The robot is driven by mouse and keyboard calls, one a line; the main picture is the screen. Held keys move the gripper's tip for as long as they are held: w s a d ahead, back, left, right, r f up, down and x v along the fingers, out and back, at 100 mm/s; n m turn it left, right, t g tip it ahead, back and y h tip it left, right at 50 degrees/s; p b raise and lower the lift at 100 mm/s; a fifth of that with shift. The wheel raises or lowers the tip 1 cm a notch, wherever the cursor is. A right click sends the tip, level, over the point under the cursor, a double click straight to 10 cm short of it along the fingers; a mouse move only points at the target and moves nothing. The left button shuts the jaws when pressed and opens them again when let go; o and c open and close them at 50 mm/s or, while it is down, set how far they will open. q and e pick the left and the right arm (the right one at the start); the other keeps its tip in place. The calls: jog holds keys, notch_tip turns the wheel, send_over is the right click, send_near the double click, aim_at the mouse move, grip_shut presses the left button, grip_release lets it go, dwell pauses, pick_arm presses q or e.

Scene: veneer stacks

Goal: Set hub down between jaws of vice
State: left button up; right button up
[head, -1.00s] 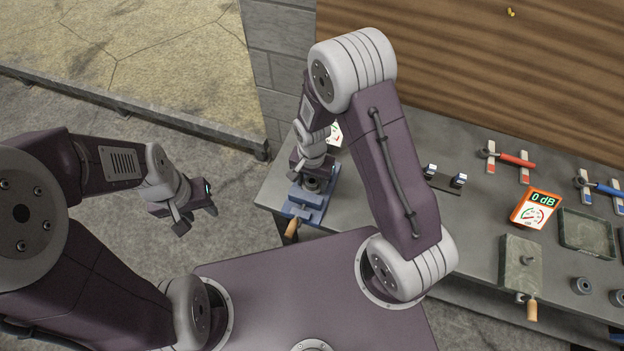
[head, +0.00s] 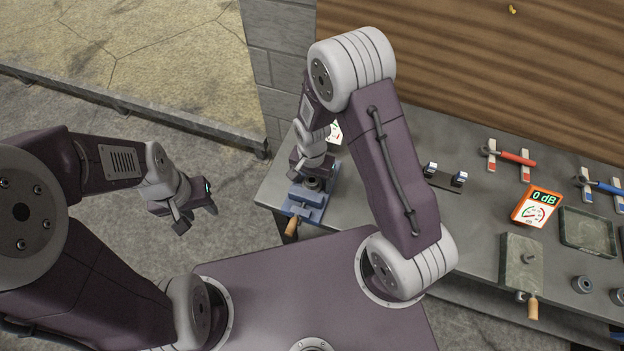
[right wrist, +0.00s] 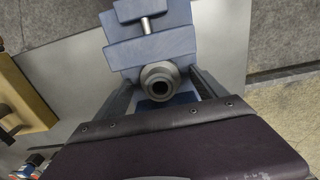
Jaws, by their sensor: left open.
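The hub is a grey ring with a dark bore and shows in the right wrist view (right wrist: 160,83), standing upright by the blue vice (right wrist: 151,47). In the head view the blue vice (head: 305,204) sits at the bench's left end. My right gripper (head: 312,180) is low over it. In the right wrist view its fingers (right wrist: 162,82) lie on either side of the hub; whether they touch it I cannot tell. The hub's underside and its seat between the jaws are hidden. My left gripper (head: 198,219) is open and empty, over the floor left of the bench.

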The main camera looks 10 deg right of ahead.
notch_tip(320, 180, up, 9)
jog(key=shift+b, duration=0.4)
